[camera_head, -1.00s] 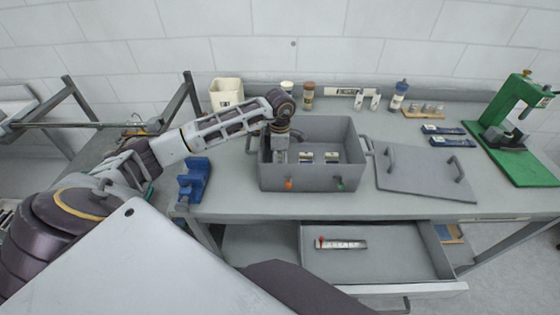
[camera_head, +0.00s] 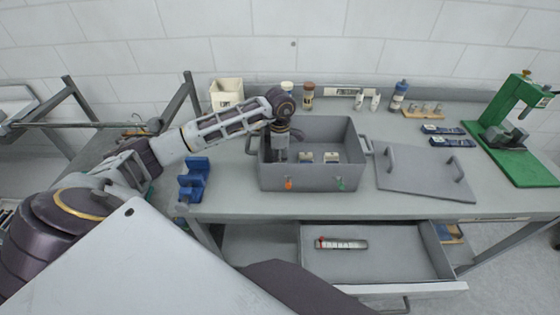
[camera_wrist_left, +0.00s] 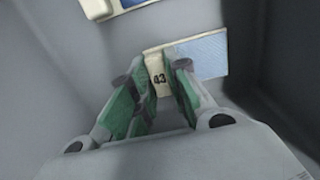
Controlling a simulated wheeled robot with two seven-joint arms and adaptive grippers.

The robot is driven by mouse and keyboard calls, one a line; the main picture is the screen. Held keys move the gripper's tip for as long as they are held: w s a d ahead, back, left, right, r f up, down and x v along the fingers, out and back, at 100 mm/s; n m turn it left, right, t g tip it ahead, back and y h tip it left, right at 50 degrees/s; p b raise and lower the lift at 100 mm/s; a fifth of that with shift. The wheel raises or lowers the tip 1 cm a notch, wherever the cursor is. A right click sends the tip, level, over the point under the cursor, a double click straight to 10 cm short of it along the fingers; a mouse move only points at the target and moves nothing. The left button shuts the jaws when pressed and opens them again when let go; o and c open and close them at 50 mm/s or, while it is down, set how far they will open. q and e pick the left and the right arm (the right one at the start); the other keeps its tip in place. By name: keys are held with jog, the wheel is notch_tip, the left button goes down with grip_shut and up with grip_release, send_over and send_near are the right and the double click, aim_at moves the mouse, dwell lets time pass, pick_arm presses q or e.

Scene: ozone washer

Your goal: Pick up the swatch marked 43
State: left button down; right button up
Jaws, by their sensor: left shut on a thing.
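The swatch marked 43 (camera_wrist_left: 212,57) is a cream card with a blue patch, inside the grey box, in the left wrist view. My left gripper (camera_wrist_left: 161,70) has its green-padded fingers on either side of the card's cream end and is shut on it, with the number showing between them. In the head view my left gripper (camera_head: 279,154) reaches down into the left part of the open grey box (camera_head: 308,179) and hides the swatch. Two other swatches (camera_head: 305,157) (camera_head: 331,157) sit to its right in the box. My right gripper is not in view.
The box walls stand close around my left gripper. The box lid (camera_head: 425,174) lies on the bench to the right. A blue holder (camera_head: 193,180) is left of the box. An open drawer (camera_head: 400,288) juts out below, and a green press (camera_head: 515,130) stands far right.

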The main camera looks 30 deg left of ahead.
aim_at(280, 160)
pick_arm(q)
jog(key=shift+s+d+f, duration=0.1)
jog(key=shift+s+f, duration=0.1)
jog(key=shift+f, duration=0.1)
jog(key=shift+r, duration=0.3)
jog(key=r, duration=0.5)
jog(key=r+b, duration=0.1)
jog(key=r, duration=0.2)
jog(key=shift+w+r, duration=0.2)
jog(key=shift+w, duration=0.05)
jog(key=shift+r, duration=0.7)
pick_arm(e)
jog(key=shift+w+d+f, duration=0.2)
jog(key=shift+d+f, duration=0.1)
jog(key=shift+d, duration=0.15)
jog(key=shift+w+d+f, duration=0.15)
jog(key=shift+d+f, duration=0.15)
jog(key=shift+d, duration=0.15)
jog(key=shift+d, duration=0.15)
